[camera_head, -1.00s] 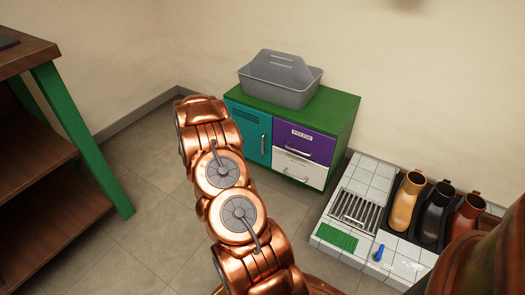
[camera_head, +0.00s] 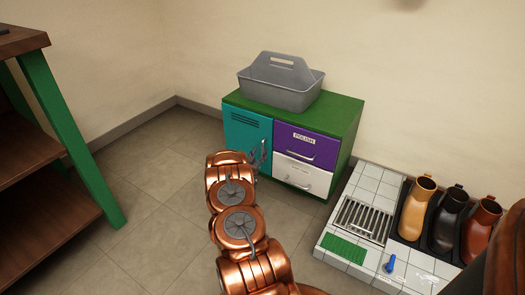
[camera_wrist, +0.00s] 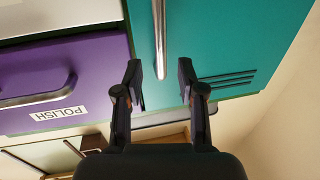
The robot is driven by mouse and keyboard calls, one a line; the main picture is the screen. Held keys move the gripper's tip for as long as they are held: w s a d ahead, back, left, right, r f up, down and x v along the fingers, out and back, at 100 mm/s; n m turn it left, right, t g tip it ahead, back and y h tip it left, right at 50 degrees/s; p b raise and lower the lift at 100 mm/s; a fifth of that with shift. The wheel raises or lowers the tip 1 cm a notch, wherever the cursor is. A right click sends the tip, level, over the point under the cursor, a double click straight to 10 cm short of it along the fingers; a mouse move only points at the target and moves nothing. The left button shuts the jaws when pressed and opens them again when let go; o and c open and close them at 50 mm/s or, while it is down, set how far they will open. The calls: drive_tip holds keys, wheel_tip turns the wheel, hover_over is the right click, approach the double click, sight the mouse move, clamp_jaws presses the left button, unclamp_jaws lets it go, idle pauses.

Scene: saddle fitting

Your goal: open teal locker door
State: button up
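The teal locker door (camera_head: 241,131) is the left front of a green cabinet and looks shut. It fills the right of the wrist view (camera_wrist: 230,40), with dark vent slots. Its long metal handle (camera_wrist: 159,40) runs down from the top edge of the wrist view. My gripper (camera_wrist: 161,82) is open and empty. Its fingertips are on either side of the handle's line, close to its lower end in that view; I cannot tell whether they touch it.
Right of the door are a purple drawer (camera_head: 303,146) labelled POLISH and a white drawer (camera_head: 299,175). A grey caddy (camera_head: 281,89) stands on the cabinet.

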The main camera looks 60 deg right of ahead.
sight(262, 148)
drive_tip(key=b+x, duration=0.1)
drive_tip(key=x, duration=0.3)
drive_tip(key=shift+f, duration=0.15)
drive_tip(key=shift+w+d+b, duration=0.1)
drive_tip(key=shift+d+b, duration=0.2)
drive_tip(key=shift+b, duration=0.05)
drive_tip(key=shift+c, duration=0.2)
clamp_jaws()
